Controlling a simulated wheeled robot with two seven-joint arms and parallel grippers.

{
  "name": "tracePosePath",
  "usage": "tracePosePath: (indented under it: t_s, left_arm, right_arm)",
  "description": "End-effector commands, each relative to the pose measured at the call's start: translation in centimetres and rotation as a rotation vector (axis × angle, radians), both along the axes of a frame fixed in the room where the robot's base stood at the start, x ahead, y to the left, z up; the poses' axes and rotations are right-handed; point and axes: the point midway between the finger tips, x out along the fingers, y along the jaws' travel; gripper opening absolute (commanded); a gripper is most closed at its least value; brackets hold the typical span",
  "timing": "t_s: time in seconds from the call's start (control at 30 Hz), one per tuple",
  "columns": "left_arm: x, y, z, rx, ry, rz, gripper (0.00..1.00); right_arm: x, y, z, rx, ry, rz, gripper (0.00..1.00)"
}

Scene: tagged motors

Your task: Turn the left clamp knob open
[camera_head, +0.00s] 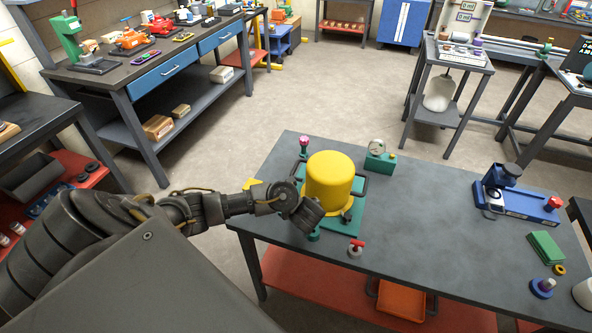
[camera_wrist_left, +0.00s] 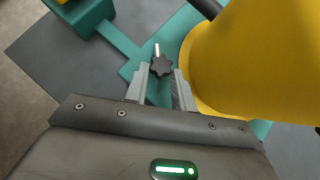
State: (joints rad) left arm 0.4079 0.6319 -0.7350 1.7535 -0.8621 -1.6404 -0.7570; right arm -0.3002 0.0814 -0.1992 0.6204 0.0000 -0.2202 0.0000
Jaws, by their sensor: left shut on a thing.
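A yellow domed motor housing (camera_head: 331,178) stands on a green fixture plate (camera_head: 357,208) on the near table. In the left wrist view the yellow housing (camera_wrist_left: 255,60) fills the right side. A dark lobed clamp knob with a pale stud (camera_wrist_left: 161,66) sits on the green fixture, beside the housing. My left gripper (camera_wrist_left: 160,82) is shut on this knob, with a fingertip on each side. In the head view my left gripper (camera_head: 309,219) is at the housing's near left side and hides the knob. My right gripper is not in view.
The grey table (camera_head: 420,228) also holds a green gauge block (camera_head: 380,160), a red-topped piece (camera_head: 355,247), a pink-topped post (camera_head: 304,142) and a blue clamp device (camera_head: 520,199). The tabletop between the fixture and the blue device is clear.

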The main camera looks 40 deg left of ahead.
Motion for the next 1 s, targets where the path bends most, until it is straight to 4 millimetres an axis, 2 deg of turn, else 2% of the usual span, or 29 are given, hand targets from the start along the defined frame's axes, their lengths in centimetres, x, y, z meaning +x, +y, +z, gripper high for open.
tracePosePath:
  t_s: [0.23,0.27,0.4,0.77,1.0]
  left_arm:
    - [0.0,0.0,0.0,-0.001,-0.001,0.001,0.02]
    - [0.0,0.0,0.0,-0.001,-0.001,0.001,0.28]
    - [0.0,0.0,0.0,-0.001,-0.001,0.001,0.46]
    - [-0.2,-0.3,0.4,-0.003,0.0,-0.001,0.47]
    - [-2.0,-2.6,3.4,-0.007,-0.001,-0.001,0.47]
  right_arm:
    - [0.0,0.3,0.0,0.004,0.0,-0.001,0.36]
    - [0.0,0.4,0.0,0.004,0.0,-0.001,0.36]
    - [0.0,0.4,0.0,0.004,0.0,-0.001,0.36]
    - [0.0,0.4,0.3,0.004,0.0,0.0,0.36]
    - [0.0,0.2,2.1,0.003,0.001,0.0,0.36]
